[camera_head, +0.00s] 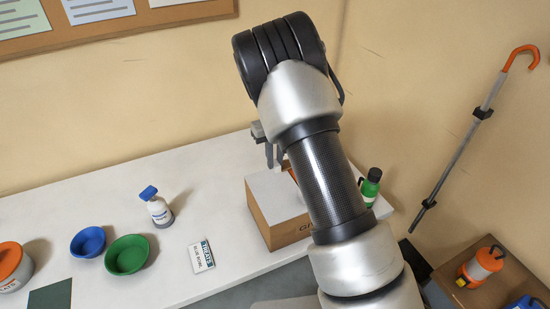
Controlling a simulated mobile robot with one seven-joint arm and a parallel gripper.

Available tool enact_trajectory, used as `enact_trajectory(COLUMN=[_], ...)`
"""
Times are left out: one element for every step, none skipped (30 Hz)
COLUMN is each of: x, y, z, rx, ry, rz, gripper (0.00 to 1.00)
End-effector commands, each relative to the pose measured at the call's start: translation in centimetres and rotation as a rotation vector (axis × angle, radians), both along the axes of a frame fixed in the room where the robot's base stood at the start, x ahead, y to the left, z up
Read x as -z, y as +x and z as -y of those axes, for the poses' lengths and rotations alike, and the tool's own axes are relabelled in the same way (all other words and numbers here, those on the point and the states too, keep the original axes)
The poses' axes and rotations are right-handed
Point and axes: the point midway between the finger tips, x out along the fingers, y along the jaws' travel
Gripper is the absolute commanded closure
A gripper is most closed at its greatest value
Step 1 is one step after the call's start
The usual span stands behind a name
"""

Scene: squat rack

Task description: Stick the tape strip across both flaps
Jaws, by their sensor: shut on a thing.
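A cardboard box (261,216) with a pale top (274,193) stands on the white table, with part of a printed word on its front. My arm covers its right part, so I cannot make out both flaps or the seam between them. My gripper (275,160) points down just above the back of the box top. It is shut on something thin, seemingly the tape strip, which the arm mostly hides. An orange-brown sliver shows beside the arm, but I cannot tell whether it is tape or box. Contact with the top cannot be judged.
On the white table (215,178) are a spray bottle (158,209), a blue bowl (88,242), a green bowl (127,255) and a label card (201,256). A green bottle (370,187) stands right of the box. A cane (460,150) hangs on the right wall.

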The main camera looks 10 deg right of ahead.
Motion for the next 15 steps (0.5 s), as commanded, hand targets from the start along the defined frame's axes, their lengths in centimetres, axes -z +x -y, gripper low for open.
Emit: enact_trajectory(x=[0.5, 0.6, 0.9, 1.1, 1.3, 1.6, 1.8, 2.1, 2.4, 2.7, 2.9, 3.2, 3.5, 3.7, 4.0], y=[0.0, 0.0, 0.0, 0.0, 0.0, 0.0, 0.0, 0.0, -0.1, -0.1, -0.1, -0.1, -0.1, 0.0, 0.0], z=[0.0, 0.0, 0.0, 0.0, 0.0, 0.0, 0.0, 0.0, 0.0, 0.0, 0.0, 0.0, 0.0, 0.0, 0.0], rx=[0.000, 0.000, 0.000, 0.000, 0.000, 0.000, 0.000, 0.000, 0.000, 0.000, 0.000, 0.000, 0.001, 0.001, 0.001], ry=[0.000, 0.000, 0.000, 0.000, 0.000, 0.000, 0.000, -0.001, -0.001, -0.001, -0.001, 0.000, 0.000, 0.000, 0.001], rz=[-0.001, -0.001, -0.001, -0.001, -0.001, -0.001, -0.001, -0.002, -0.002, -0.002, -0.002, -0.002, -0.002, -0.002, -0.001], gripper=[1.00, 1.00, 1.00, 1.00, 1.00, 1.00, 1.00, 1.00, 1.00, 1.00, 1.00, 1.00, 1.00, 1.00, 1.00])
